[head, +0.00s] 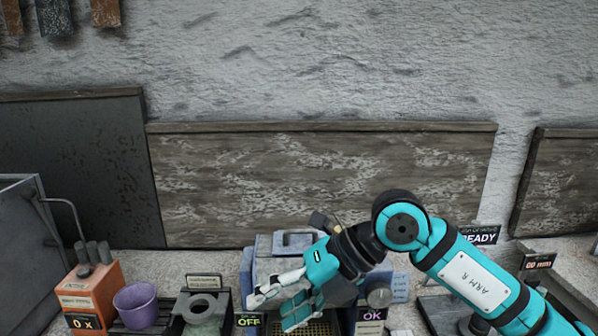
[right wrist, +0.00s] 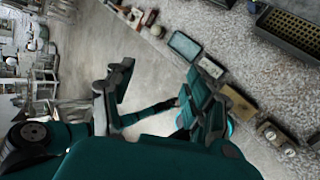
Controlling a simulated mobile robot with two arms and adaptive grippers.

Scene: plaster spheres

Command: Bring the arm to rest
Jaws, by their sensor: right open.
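My right arm (head: 480,283), marked ARM R, comes in from the lower right in the head view and bends at a dark elbow-like joint toward the left. My right gripper (head: 272,308) hangs over the workbench, in front of a blue-grey machine (head: 262,246), part of which it hides. In the right wrist view my right gripper (right wrist: 160,78) has its two fingers spread with nothing between them. The floor shows through the gap. I cannot tell whether the gripper touches the machine. My left gripper is not in view.
An orange block (head: 95,287) and a purple cup (head: 136,303) stand at the left of the bench. Wooden panels (head: 320,185) line the wall.

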